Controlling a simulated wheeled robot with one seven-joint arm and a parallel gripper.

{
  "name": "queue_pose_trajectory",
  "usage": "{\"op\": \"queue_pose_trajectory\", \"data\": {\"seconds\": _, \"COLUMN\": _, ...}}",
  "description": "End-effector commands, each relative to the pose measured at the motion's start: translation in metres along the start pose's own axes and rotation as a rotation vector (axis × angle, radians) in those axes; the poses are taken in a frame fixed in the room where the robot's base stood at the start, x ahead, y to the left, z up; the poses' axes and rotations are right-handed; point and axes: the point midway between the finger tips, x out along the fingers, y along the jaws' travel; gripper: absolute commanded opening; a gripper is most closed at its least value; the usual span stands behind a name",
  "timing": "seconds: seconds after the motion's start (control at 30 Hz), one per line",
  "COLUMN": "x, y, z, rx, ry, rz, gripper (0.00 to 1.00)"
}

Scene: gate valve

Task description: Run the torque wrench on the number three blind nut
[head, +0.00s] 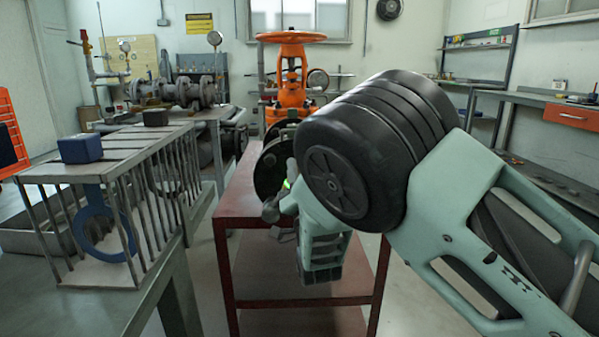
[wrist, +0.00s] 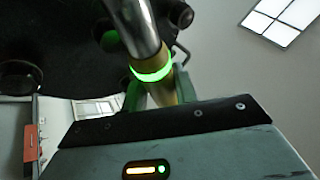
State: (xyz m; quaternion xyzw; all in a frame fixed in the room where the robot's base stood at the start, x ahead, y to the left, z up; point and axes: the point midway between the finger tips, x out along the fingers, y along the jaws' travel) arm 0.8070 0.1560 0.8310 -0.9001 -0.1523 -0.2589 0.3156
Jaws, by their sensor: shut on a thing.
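The torque wrench (wrist: 136,32) shows in the wrist view as a shiny metal cylinder with a lit green ring and a yellow-brown section. My gripper (wrist: 160,93) is shut on that section, a green finger on each side. The orange gate valve (head: 291,85) stands on a red table in the head view, its dark round blind flange (head: 268,175) facing me. In the wrist view the dark flange (wrist: 60,40) with nuts (wrist: 18,82) fills the upper left. The wrench's far end lies against or in front of it; contact is unclear. I cannot tell which nut is number three.
The red table (head: 240,195) is under the valve. A barred metal rack (head: 150,165) with a blue ring-ended tool (head: 103,225) and a blue block (head: 80,148) stands at left. Benches line the right wall. My arm hides much of the table's right side.

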Motion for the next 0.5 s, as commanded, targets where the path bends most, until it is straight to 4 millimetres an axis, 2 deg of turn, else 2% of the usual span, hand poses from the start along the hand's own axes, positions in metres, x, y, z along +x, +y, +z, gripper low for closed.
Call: {"op": "queue_pose_trajectory", "data": {"seconds": 0.5, "x": -0.016, "y": -0.011, "z": -0.009, "rx": 0.002, "ry": 0.006, "rz": -0.002, "gripper": 0.00}}
